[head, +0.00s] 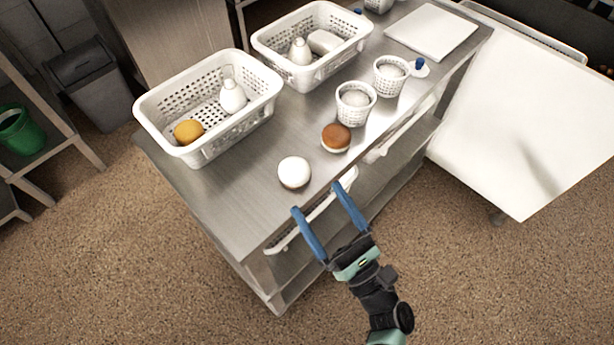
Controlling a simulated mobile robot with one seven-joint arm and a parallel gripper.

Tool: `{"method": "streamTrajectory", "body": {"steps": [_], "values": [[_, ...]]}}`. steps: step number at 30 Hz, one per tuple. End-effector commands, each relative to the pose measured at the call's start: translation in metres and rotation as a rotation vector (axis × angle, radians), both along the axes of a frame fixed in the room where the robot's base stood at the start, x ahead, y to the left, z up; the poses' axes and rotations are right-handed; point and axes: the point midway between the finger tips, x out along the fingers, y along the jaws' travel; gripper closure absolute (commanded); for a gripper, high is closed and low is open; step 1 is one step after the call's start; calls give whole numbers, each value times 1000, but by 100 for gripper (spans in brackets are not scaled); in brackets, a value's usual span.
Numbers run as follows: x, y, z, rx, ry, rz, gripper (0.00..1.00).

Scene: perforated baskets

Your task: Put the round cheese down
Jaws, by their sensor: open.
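A white round cheese (294,173) sits on the metal table (232,210) near its front edge. A second round piece (336,137), brown on top and pale below, sits just behind it to the right. A yellow-orange round piece (188,131) lies in the left white basket (205,151). I cannot tell for sure which of these the task names. My gripper (317,198) has two blue fingers spread apart, with nothing visible between them. It is in front of the white round cheese, apart from it in the picture, around the table's front edge.
A second white basket (318,75) holds a white bottle and a pale block. Two small perforated cups (355,104) (390,75) stand right of the round pieces. A white board (431,33) lies at the back right. The table's left front corner is clear.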

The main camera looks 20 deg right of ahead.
Motion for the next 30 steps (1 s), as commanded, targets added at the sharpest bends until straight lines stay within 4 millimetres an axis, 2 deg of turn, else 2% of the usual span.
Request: {"method": "streamTrajectory", "body": {"steps": [3, 9, 30], "values": [[-21, -3, -9, 1, -1, -1, 0], [-40, -6, -16, -1, -2, 1, 0], [-43, -7, -16, -3, -5, 3, 0]]}}
